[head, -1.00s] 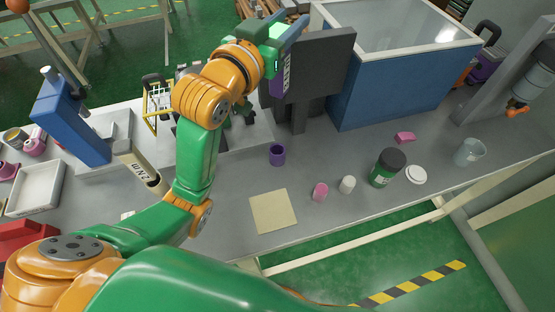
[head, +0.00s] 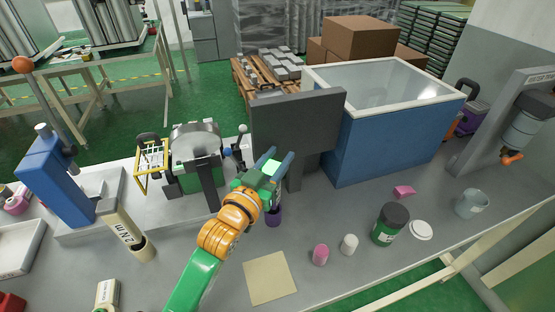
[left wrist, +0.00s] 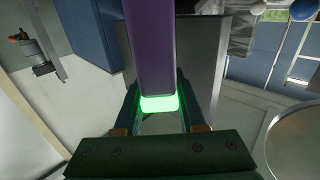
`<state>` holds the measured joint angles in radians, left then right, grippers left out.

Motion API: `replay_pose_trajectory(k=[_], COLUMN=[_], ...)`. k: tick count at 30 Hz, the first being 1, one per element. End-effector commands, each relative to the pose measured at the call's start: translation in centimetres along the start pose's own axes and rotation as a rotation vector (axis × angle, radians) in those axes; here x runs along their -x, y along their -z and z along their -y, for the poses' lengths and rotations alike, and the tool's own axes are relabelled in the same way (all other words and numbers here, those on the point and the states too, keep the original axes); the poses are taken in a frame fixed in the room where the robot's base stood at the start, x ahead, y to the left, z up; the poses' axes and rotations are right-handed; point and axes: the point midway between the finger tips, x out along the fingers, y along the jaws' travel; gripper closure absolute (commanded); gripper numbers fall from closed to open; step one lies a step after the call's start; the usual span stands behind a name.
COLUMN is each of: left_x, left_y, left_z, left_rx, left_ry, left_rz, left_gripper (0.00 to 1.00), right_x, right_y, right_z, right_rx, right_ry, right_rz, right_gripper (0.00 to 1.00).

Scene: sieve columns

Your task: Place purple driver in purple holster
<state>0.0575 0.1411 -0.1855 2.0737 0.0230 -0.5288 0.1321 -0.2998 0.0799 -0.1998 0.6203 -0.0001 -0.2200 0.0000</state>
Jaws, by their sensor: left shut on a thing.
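My left gripper (head: 272,172) is shut on the purple driver, whose purple body (left wrist: 157,45) stands between the two fingers in the left wrist view. In the head view the gripper and wrist hide most of the driver. My right gripper is not in view.
A dark grey panel (head: 298,122) stands right behind the gripper, with a blue bin (head: 385,140) beyond it. A beige mat (head: 269,279), a pink cup (head: 320,254), a white cup (head: 349,244) and a green jar (head: 390,226) are in front and to the right.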

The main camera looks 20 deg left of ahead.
Motion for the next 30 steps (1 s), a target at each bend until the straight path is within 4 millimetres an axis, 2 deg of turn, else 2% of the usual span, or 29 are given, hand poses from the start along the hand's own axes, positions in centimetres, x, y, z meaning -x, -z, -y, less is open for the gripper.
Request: replay_pose_trajectory(k=[2, 3, 6, 17, 20, 28, 30], left_x=[0.0, 0.0, 0.0, 0.5, 2.1, 9.1, 10.0], left_y=[0.1, 0.0, 0.0, 0.0, -0.1, -0.3, 0.5], left_z=[0.0, 0.0, 0.0, 0.0, 0.0, 0.0, 0.0], left_rx=[0.000, 0.000, 0.000, 0.000, 0.000, -0.001, 0.001], left_ry=[0.000, 0.000, 0.000, 0.000, 0.000, -0.001, 0.001], left_rz=[0.000, 0.002, 0.002, 0.002, 0.003, 0.005, 0.009], left_gripper=[1.00, 0.55, 0.30, 0.30, 0.30, 0.30, 0.30], right_x=[0.0, 0.0, 0.0, 0.0, -0.2, -1.3, 0.4], right_y=[0.0, 0.0, 0.0, 0.0, 0.0, -0.1, 0.0], right_z=[0.0, 0.1, 0.1, 0.1, 0.1, 0.1, 0.1], right_rx=[0.000, 0.000, 0.000, 0.000, 0.000, 0.000, 0.000], right_ry=[0.001, 0.001, 0.001, 0.001, 0.001, 0.001, 0.001], right_rz=[0.000, 0.000, 0.000, 0.000, 0.000, 0.000, 0.000], right_gripper=[0.50, 0.50, 0.50, 0.50, 0.50, 0.50, 0.50])
